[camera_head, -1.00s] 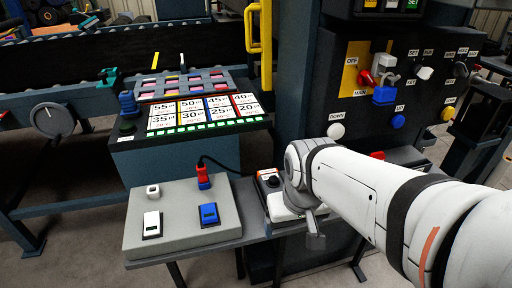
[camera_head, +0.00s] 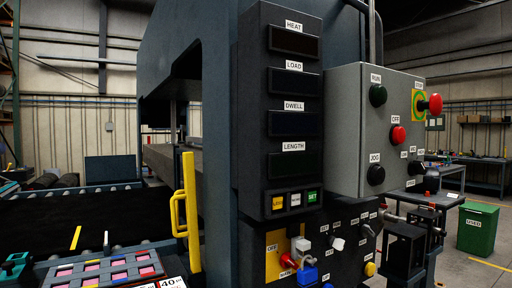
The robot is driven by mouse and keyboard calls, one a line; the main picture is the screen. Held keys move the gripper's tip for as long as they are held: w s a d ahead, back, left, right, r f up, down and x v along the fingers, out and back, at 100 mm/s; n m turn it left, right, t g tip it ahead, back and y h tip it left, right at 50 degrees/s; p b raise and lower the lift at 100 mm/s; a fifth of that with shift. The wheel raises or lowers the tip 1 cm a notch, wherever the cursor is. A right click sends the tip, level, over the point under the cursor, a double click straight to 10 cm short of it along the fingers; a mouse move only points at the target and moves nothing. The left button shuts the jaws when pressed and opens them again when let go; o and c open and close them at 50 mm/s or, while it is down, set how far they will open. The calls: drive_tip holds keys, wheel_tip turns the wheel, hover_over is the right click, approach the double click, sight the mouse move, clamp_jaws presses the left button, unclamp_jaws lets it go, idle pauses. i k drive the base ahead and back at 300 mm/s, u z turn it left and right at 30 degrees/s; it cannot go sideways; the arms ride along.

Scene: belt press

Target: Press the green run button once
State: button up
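The green run button (camera_head: 378,95) is a dark green round knob under a RUN label, at the upper left of a grey control box (camera_head: 345,130) mounted on the right side of the press. The same box carries a red OFF button (camera_head: 397,134), a black JOG button (camera_head: 376,174) and a red stop mushroom (camera_head: 434,103) on a yellow-green plate. My gripper is outside the current view, so its opening and its place relative to the button are hidden.
A dark display column (camera_head: 293,110) with HEAT, LOAD, DWELL and LENGTH windows stands left of the box. A green bin (camera_head: 477,228) stands at far right.

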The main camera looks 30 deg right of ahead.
sight(379, 95)
drive_tip(key=z, duration=1.5)
